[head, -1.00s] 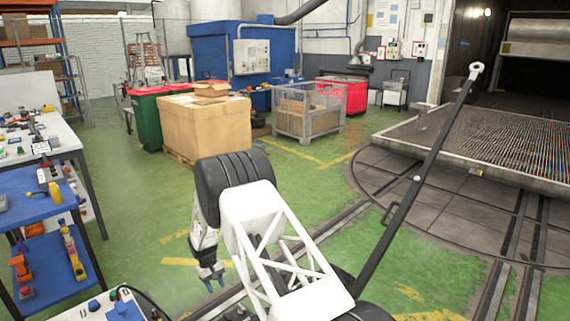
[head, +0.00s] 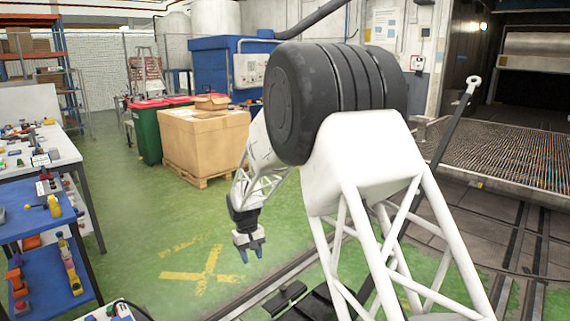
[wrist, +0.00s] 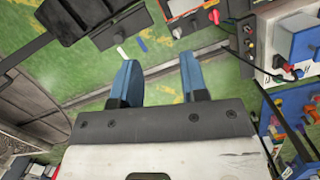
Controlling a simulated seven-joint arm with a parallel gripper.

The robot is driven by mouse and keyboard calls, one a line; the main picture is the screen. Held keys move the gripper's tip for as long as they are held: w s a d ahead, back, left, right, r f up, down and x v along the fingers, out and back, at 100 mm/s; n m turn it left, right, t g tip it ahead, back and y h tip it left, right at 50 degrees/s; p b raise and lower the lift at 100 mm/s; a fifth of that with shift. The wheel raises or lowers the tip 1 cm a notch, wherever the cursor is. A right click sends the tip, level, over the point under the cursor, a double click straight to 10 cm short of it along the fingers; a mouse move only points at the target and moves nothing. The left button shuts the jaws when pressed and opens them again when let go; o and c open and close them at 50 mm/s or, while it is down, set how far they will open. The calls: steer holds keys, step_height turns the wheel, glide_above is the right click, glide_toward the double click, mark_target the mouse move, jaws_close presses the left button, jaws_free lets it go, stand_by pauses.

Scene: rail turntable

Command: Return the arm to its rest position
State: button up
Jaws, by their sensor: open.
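My gripper (head: 250,254) hangs at the end of my raised, folded arm in the head view, above the green floor and left of the rails. My upper arm and dark elbow fill the middle of the head view and hide part of the background.
A blue cart (head: 42,222) with tools stands at the left, by a white workbench (head: 62,148). A cardboard box on a pallet (head: 207,146) and a green bin (head: 146,134) stand behind. A long lever (head: 452,122) rises at the right before a grated platform (head: 520,153). Floor around the yellow cross (head: 205,275) is clear.

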steer(key=s+d+r+m+t+y, duration=0.1)
steer(key=s+d+r+m+t, duration=0.15)
steer(key=s+d+r, duration=1.8)
steer(key=s+d+m+t, duration=0.1)
steer(key=s+d, duration=0.3)
steer(key=s, duration=0.9)
steer(key=s+d+r+m, duration=0.1)
steer(key=s+d, duration=0.4)
steer(key=s, duration=0.9)
steer(key=shift+m+t, duration=0.35)
steer(key=shift+m, duration=0.4)
